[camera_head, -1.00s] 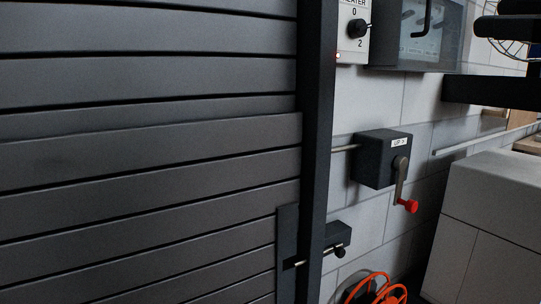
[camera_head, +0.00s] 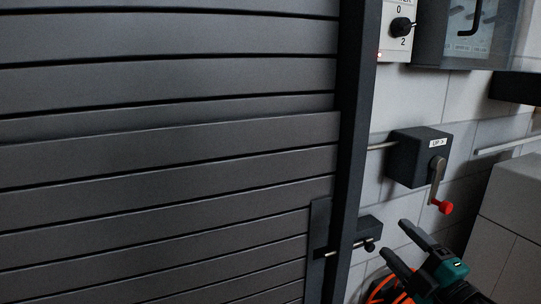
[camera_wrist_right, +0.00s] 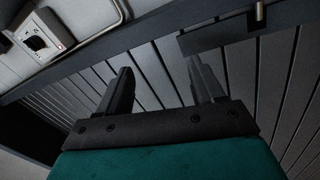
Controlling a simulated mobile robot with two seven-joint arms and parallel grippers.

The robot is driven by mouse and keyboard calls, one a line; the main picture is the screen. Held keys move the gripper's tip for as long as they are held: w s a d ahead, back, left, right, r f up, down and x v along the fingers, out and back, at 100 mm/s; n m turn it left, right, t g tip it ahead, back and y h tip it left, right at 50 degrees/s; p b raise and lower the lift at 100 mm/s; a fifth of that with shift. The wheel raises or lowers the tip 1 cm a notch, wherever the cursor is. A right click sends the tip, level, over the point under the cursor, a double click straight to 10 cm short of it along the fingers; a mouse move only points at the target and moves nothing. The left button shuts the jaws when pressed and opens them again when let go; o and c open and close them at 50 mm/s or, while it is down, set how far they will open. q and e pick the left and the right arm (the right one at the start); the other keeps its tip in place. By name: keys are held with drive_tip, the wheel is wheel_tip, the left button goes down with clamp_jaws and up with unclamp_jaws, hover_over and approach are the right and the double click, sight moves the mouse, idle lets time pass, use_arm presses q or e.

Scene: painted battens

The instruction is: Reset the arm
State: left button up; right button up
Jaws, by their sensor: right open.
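My right gripper (camera_head: 410,250) is at the lower right of the head view, dark with a teal body. Its two fingers are apart with nothing between them. It is in front of the wall, below the crank box and beside the latch. In the right wrist view its fingers (camera_wrist_right: 160,88) stand open in front of the dark slats. My left gripper is not in view.
A dark slatted shutter (camera_head: 170,150) fills the left. A crank box (camera_head: 405,160) with a red-knobbed handle (camera_head: 442,206) is on the wall. A latch (camera_head: 368,234) is below it. A rotary switch (camera_head: 400,26) is above. An orange coil (camera_head: 378,290) is partly hidden by my gripper.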

drive_tip(key=s+a+f+m+g+h+p, duration=0.1)
drive_tip(key=s+a+f+m+g+h, duration=0.1)
drive_tip(key=s+f+m, duration=0.6)
drive_tip(key=s+a+f+m+g+h+p, duration=0.1)
drive_tip(key=s+a+f+m+g+h, duration=0.2)
drive_tip(key=s+f+m, duration=0.6)
drive_tip(key=s+a+f+g, duration=0.2)
drive_tip(key=s+f+g, duration=0.1)
drive_tip(key=f, duration=0.5)
drive_tip(key=shift+s+f+h, duration=0.2)
drive_tip(key=shift+f+h, duration=0.1)
drive_tip(key=shift+f, duration=0.05)
drive_tip(key=shift+a, duration=0.1)
